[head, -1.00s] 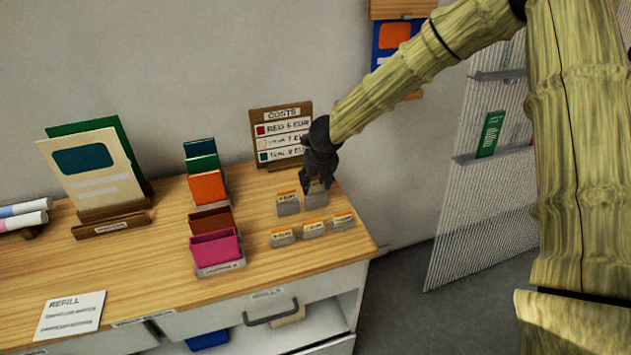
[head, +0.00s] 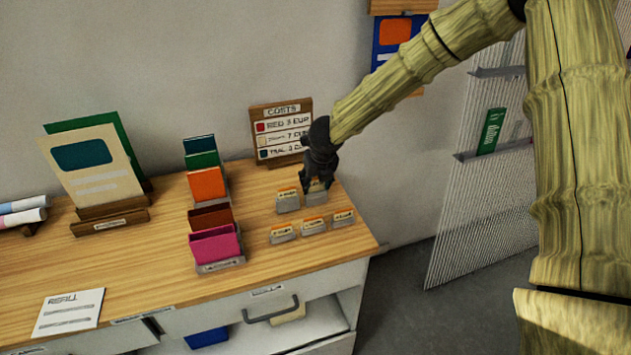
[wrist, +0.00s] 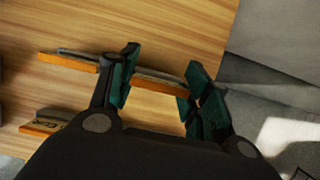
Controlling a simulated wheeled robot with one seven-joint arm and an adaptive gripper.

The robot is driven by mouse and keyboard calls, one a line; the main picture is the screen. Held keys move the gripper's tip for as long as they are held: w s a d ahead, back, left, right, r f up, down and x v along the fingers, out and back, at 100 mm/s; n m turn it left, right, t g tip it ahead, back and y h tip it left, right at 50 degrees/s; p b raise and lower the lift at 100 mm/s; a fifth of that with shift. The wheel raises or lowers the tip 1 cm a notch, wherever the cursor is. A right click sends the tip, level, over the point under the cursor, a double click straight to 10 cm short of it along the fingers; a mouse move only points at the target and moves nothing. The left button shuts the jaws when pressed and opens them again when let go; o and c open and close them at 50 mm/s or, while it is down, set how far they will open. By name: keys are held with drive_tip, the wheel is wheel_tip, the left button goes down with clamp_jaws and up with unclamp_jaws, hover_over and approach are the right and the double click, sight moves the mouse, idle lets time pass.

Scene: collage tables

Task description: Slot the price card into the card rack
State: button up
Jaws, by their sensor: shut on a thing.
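My gripper (head: 318,184) is over the back right of the group of small cards on the table. Its fingers, also in the wrist view (wrist: 158,84), are shut on the price card (wrist: 160,82), a thin card with an orange edge. In the head view the card (head: 317,186) is partly hidden by the fingers. It stands at a small grey card rack (head: 316,199); I cannot tell whether it is fully seated. Another orange-topped card in a grey holder (head: 288,200) stands just to its left, and also shows in the wrist view (wrist: 70,62).
Several more small card holders (head: 314,227) stand in front. The wooden costs board (head: 282,165) is close behind. A row of coloured cards (head: 214,243) stands to the left. The table's right edge is near, and a mesh panel (head: 485,190) stands beyond it.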

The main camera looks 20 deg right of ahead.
drive_tip(key=shift+f, duration=0.2)
drive_tip(key=o, duration=1.2)
drive_tip(key=shift+c, duration=0.2)
drive_tip(key=shift+r, duration=0.15)
drive_tip(key=shift+r+p, duration=2.3)
drive_tip(key=shift+r, duration=0.35)
drive_tip(key=shift+s+b, duration=0.35)
drive_tip(key=shift+s, duration=0.15)
drive_tip(key=s+r+b, duration=0.1)
drive_tip(key=s+b, duration=0.1)
drive_tip(key=s, duration=0.4)
drive_tip(key=shift+d, duration=0.15)
